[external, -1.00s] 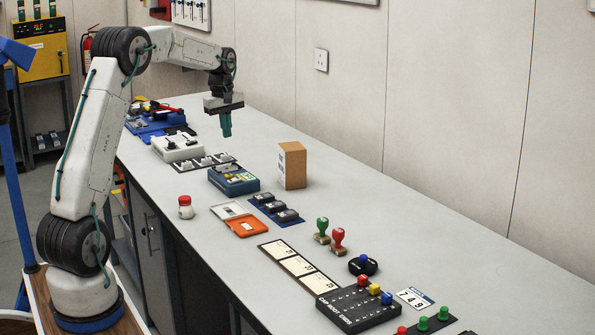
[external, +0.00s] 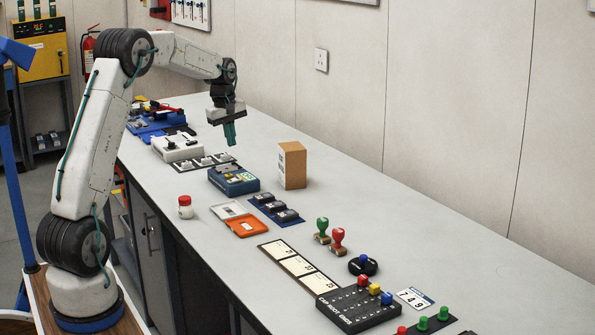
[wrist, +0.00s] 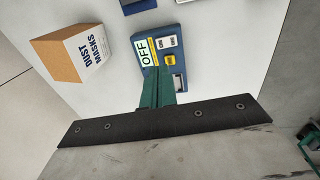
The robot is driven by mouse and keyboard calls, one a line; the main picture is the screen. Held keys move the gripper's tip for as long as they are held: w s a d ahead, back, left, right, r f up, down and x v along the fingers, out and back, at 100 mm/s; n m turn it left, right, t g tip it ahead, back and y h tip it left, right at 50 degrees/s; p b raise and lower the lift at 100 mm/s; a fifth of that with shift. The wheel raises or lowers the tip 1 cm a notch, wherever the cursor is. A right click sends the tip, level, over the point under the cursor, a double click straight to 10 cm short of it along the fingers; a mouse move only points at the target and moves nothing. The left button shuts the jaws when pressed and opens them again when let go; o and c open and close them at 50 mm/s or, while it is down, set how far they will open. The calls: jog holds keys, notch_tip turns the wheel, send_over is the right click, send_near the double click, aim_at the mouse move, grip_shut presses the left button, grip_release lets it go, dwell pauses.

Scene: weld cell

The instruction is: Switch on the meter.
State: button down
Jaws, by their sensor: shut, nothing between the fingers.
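The meter (external: 233,183) is a blue box on the bench, left of the cardboard box in the external view. In the wrist view the meter (wrist: 156,35) shows a white OFF label (wrist: 147,53), a yellow switch piece (wrist: 169,59) and small pale labels. My gripper (external: 230,144) points down above the bench, higher than the meter and apart from it. Its green fingers are shut together and empty. In the wrist view the gripper (wrist: 158,73) covers part of the meter just below the OFF label.
A cardboard dust mask box (external: 292,166) stands right of the meter. A white switch unit (external: 178,147) and a strip of white switches (external: 207,161) lie behind it. A blue tray with dark blocks (external: 276,209) and an orange case (external: 246,227) lie in front.

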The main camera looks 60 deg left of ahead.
aim_at(237, 178)
jog(key=f, duration=0.3)
jog(key=w+f, duration=0.1)
jog(key=f, duration=0.6)
jog(key=shift+w+f, duration=0.25)
jog(key=shift+f, duration=0.05)
jog(key=shift+w+f+g, duration=0.2)
jog(key=shift+f+g, duration=0.1)
jog(key=shift+g, duration=0.1)
jog(key=shift+s, duration=0.25)
jog(key=shift+s+r, duration=0.15)
jog(key=shift+s, duration=0.5)
jog(key=shift+r, duration=0.1)
notch_tip(237, 178, up, 14)
jog(key=s, duration=0.1)
jog(key=shift+s, duration=0.4)
